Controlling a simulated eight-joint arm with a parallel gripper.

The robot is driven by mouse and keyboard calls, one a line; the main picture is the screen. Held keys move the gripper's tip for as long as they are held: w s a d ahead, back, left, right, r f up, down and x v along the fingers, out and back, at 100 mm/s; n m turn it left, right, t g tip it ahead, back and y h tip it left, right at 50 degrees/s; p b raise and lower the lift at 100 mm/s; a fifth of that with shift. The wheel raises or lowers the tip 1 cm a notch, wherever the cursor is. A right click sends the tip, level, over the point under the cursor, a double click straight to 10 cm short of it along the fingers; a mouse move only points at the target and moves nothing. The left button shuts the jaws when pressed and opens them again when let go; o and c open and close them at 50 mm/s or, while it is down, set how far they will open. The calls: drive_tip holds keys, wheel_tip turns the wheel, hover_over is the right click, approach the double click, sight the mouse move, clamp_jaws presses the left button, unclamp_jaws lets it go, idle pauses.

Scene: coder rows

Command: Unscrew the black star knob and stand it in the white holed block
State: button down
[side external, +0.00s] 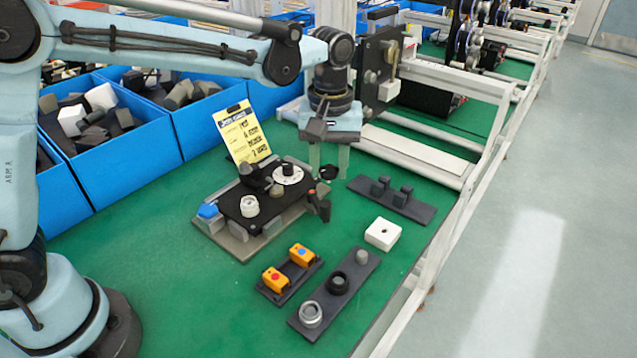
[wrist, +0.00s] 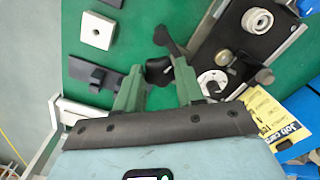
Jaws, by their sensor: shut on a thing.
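The black star knob (wrist: 159,72) is between my fingertips in the wrist view. In the side view the black knob (side external: 330,172) shows at the fingertips, at the right back edge of the fixture. My gripper (side external: 328,163) points down and is shut on it; the fingers also show in the wrist view (wrist: 159,76). I cannot tell whether the knob still touches the fixture. The white holed block (side external: 382,233) lies flat on the green table, right of the fixture, with a small hole in its top; it also shows in the wrist view (wrist: 97,30).
The black fixture plate (side external: 233,208) carries a white dial (side external: 288,173), a light round knob and a dark lever (side external: 319,206) at its right edge. A dark two-post stand (side external: 392,199), a ring strip (side external: 350,300) and orange switch boxes (side external: 276,280) lie nearby. A yellow card stands behind.

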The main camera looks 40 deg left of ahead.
drive_tip(key=shift+w+d+f+m, duration=0.45)
drive_tip(key=shift+d+f, duration=0.55)
drive_tip(key=shift+d, duration=0.8)
drive_tip(key=shift+w+d+f+m, duration=0.3)
drive_tip(key=shift+w+d+f, duration=0.55)
drive_tip(key=shift+d, duration=0.9)
drive_tip(key=shift+w+d+f+m, duration=0.35)
drive_tip(key=shift+d+f, duration=0.8)
drive_tip(key=shift+d, duration=0.65)
drive_tip(key=shift+f, duration=0.25)
drive_tip(key=shift+f, duration=0.55)
drive_tip(key=shift+f, duration=0.35)
drive_tip(key=shift+f, duration=0.3)
drive_tip(key=shift+f, duration=0.1)
drive_tip(key=c, duration=0.6)
unclamp_jaws()
